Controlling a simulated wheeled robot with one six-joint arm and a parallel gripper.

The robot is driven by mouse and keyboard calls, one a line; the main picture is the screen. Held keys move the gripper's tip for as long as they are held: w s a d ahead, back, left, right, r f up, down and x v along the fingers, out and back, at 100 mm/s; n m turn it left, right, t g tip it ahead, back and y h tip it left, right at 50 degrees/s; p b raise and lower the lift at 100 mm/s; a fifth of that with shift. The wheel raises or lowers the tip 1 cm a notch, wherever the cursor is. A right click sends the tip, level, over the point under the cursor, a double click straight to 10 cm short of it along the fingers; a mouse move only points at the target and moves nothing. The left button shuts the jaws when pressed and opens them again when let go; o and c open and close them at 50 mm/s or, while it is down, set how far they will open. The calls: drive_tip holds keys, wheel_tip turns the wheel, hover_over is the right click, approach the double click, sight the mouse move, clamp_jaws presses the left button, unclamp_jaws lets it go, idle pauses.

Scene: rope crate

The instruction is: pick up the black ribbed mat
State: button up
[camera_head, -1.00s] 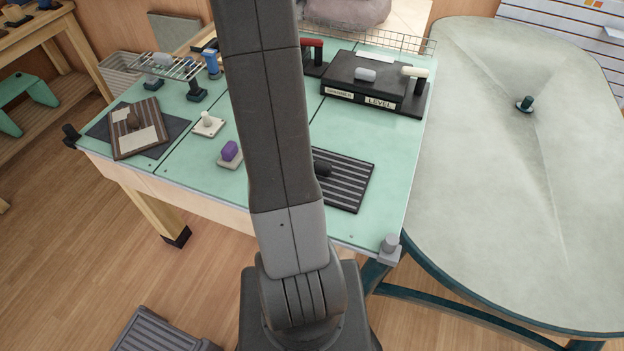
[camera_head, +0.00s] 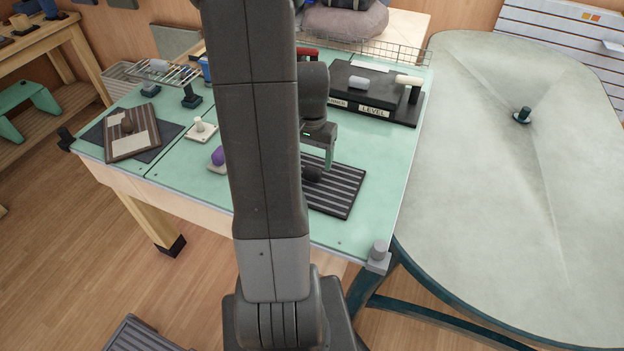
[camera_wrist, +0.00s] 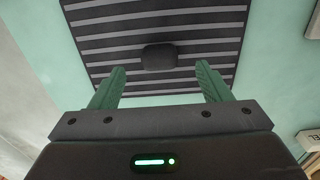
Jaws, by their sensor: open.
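The black ribbed mat (camera_head: 338,189) lies flat on the green table, near its front right part. It has grey stripes and a dark rounded knob (camera_head: 312,173) standing on it. In the wrist view the mat (camera_wrist: 215,48) fills the upper middle, with the knob (camera_wrist: 159,57) near its closer edge. My gripper (camera_head: 325,160) is above the mat's far edge with its fingers pointing down. In the wrist view my gripper (camera_wrist: 160,78) is open and empty, its green fingers spread to either side of the knob but short of it. My arm hides the mat's left part in the head view.
A black box labelled LEVEL (camera_head: 375,95) stands behind the mat. A purple knob (camera_head: 218,156) and a white knob (camera_head: 200,128) are left of my arm. A striped brown board (camera_head: 132,140) lies farther left. A grey peg (camera_head: 378,250) marks the front right corner.

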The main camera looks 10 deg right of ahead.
sight(312, 169)
drive_tip(key=shift+w+d+f, duration=0.1)
drive_tip(key=shift+d+f, duration=0.05)
drive_tip(key=shift+f, duration=2.7)
drive_tip(key=c, duration=1.3)
drive_tip(key=shift+r, duration=0.2)
